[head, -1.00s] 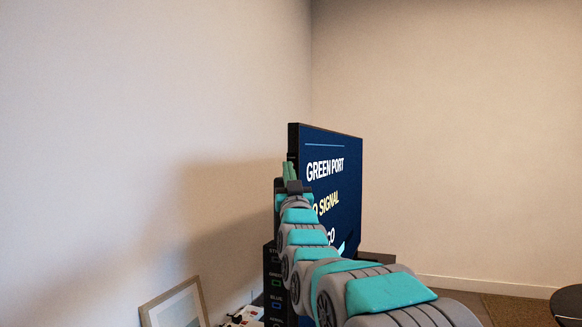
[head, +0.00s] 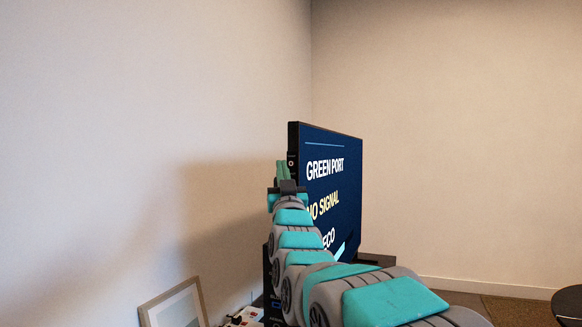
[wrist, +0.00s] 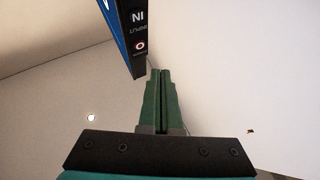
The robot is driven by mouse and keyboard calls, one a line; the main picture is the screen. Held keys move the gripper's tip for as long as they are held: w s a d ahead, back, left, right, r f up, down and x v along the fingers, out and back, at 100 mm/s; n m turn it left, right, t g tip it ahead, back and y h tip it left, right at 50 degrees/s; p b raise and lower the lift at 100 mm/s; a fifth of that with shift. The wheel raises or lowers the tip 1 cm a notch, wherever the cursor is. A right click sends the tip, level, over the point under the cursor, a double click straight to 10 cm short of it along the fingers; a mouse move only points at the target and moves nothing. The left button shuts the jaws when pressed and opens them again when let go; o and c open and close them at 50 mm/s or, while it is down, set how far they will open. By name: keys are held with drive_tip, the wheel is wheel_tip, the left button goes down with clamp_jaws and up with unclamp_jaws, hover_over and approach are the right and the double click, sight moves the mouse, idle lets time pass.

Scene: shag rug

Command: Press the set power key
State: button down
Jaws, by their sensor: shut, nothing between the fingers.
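The set is a dark, thin screen (head: 332,185) reading "GREEN PORT", "NO SIGNAL" and a partly covered line ending in "ECO". Its side edge carries a small round key, the power key (head: 291,163), just right of my fingertips in the head view. In the wrist view the power key (wrist: 140,46) is a pale disc with a red ring, beside small upside-down lettering. My gripper (head: 283,167) is shut and empty, with green fingers. In the wrist view the fingertips (wrist: 159,72) sit just below and right of the key, seemingly apart from it.
A pale wall (head: 120,120) runs along the left, with clear space between it and the set. A dark box with a blue label stands below, partly behind my arm.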

drive_tip(key=shift+s+a, duration=0.25)
drive_tip(key=shift+s, duration=0.35)
drive_tip(key=shift+s+a, duration=0.2)
drive_tip(key=shift+s, duration=0.4)
